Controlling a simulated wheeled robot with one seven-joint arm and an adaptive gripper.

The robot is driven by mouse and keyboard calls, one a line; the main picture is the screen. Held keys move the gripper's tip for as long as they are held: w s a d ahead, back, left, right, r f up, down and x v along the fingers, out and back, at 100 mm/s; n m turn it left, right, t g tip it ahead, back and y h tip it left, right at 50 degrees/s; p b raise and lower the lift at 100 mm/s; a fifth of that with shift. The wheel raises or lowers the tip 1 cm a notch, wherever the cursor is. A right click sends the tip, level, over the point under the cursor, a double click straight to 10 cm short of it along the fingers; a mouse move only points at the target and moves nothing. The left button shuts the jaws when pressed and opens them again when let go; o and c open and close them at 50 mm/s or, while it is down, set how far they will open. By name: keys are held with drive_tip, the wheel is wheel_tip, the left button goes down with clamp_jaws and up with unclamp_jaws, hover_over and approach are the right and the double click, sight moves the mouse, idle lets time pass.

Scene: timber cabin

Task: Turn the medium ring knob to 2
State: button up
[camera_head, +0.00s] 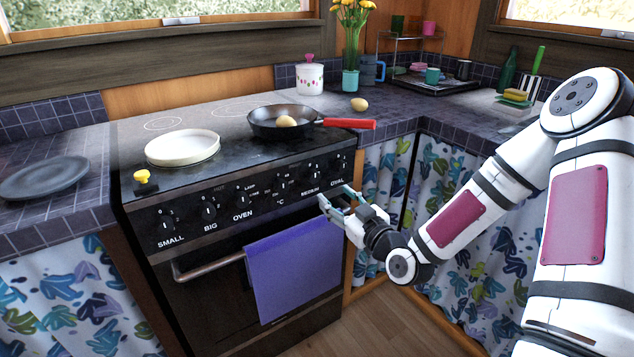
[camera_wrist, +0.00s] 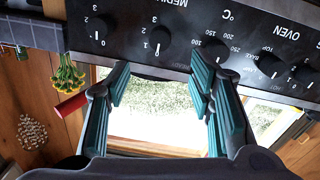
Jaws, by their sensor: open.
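The stove's black control panel (camera_head: 225,207) carries a row of dark knobs. The medium knob (camera_head: 311,169) is second from the right, above the label MEDIUM. In the wrist view, where the lettering is upside down, the medium knob (camera_wrist: 158,38) has a pale pointer mark; I cannot tell its exact setting. My gripper (camera_head: 335,195) is open and empty, just below and in front of the panel's right part. In the wrist view its teal fingers (camera_wrist: 162,72) are spread, with the medium knob beyond and between the tips, seemingly apart from them.
The oval knob (camera_head: 337,162) is beside the medium knob; the oven knob (camera_head: 242,196) is farther left. A purple towel (camera_head: 295,268) hangs on the oven handle below. A pan (camera_head: 283,113) with a red handle and a white dish (camera_head: 183,148) stand on the stovetop.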

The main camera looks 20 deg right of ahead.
sight(315, 178)
drive_tip(key=b+x, duration=0.1)
drive_tip(key=x, duration=0.9)
drive_tip(key=shift+w, duration=0.15)
clamp_jaws()
